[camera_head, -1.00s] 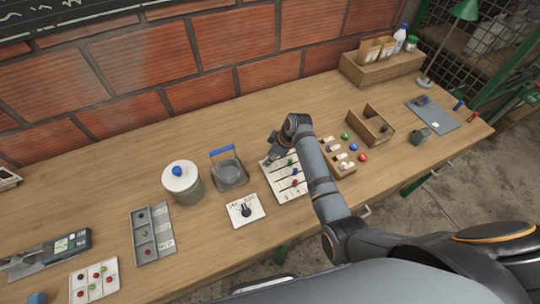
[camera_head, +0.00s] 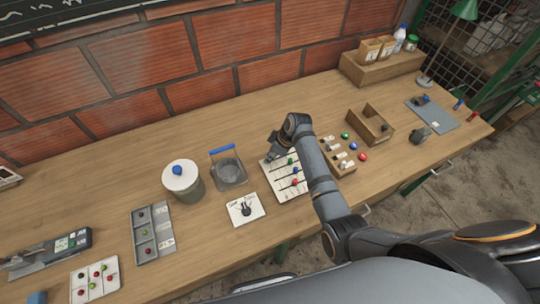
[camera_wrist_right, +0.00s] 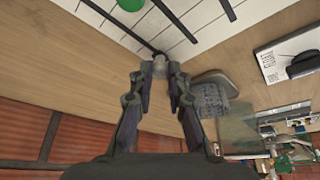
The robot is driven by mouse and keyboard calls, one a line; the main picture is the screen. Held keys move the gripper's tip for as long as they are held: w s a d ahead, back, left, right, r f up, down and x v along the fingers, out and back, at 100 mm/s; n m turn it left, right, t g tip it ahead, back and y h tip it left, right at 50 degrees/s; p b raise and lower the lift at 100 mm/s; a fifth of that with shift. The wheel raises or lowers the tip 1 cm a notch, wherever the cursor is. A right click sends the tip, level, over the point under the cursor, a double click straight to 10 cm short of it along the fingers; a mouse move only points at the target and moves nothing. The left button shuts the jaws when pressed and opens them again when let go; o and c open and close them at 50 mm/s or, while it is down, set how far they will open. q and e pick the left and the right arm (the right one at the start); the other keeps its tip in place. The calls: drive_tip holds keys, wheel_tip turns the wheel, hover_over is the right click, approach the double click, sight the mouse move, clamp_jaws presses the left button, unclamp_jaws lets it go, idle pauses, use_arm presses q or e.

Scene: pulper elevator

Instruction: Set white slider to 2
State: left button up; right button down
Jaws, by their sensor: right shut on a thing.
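The slider panel (camera_head: 286,195) is a white board with several dark tracks, lying on the wooden bench below my right arm. Green, blue and red knobs show on its tracks in the head view. In the right wrist view the panel (camera_wrist_right: 190,22) fills the top, with a green knob (camera_wrist_right: 130,4) at the edge. My right gripper (camera_wrist_right: 160,72) is shut on the white slider (camera_wrist_right: 159,64), a small pale knob near the end of a track by the panel's edge. The fingers partly hide it. In the head view my wrist covers the white slider. My left gripper is not in view.
A dial card (camera_head: 245,210) and a grey holder with a blue handle (camera_head: 230,172) stand left of the panel. A lidded canister (camera_head: 183,184) is further left. Bare bench lies behind the panel.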

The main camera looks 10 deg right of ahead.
sight(277, 157)
drive_tip(key=d, duration=0.2)
drive_tip(key=w+d, duration=0.1)
drive_tip(key=d, duration=0.1)
drive_tip(key=shift+d, duration=0.35)
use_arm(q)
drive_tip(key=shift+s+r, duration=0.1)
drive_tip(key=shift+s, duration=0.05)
use_arm(e)
drive_tip(key=shift+a, duration=0.1)
drive_tip(key=c, duration=1.3)
unclamp_jaws()
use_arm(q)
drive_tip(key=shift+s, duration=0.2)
use_arm(e)
drive_tip(key=shift+r, duration=0.1)
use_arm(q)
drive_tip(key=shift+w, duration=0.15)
use_arm(e)
drive_tip(key=v, duration=1.2)
drive_tip(key=shift+s, duration=0.1)
